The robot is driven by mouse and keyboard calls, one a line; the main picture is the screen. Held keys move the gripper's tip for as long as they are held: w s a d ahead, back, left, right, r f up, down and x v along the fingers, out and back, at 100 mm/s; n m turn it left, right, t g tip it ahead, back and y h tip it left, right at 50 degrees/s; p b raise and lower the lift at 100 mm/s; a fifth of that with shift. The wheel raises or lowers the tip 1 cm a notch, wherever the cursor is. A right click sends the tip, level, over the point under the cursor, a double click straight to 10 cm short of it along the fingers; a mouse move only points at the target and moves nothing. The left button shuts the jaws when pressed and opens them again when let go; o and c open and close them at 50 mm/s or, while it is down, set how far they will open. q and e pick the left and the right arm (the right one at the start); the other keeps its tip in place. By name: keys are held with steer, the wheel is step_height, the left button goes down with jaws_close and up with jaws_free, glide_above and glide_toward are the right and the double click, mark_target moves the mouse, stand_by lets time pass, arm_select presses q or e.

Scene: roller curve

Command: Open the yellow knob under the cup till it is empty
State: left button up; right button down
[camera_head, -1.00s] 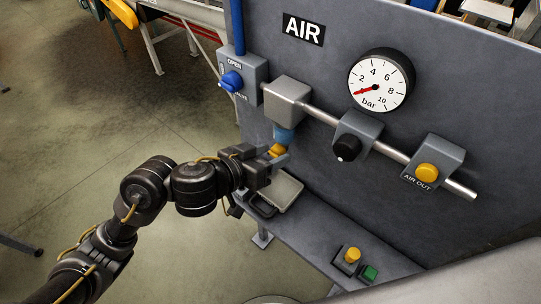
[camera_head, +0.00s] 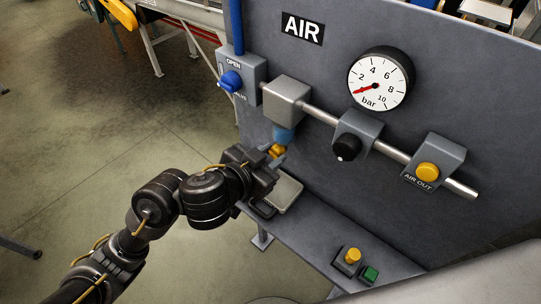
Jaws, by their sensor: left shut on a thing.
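The clear bluish cup (camera_head: 284,134) hangs under the grey filter block (camera_head: 287,98) on the air panel. The yellow knob (camera_head: 276,151) sits at the bottom of the cup. My left gripper (camera_head: 275,157) reaches up from the lower left and is shut on the yellow knob, its fingers on either side and partly hiding it. Any liquid level inside the cup is too small to tell. My right gripper is not in view.
A grey tray (camera_head: 289,192) lies on the shelf below the cup. The blue valve knob (camera_head: 231,81), gauge (camera_head: 380,79), black knob (camera_head: 347,147) and yellow air-out button (camera_head: 428,172) are on the panel. Yellow and green buttons stand on the shelf at right.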

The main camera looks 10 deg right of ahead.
arm_select(q)
steer(key=shift+m, duration=0.4)
steer(key=o, duration=1)
steer(key=shift+c, duration=0.2)
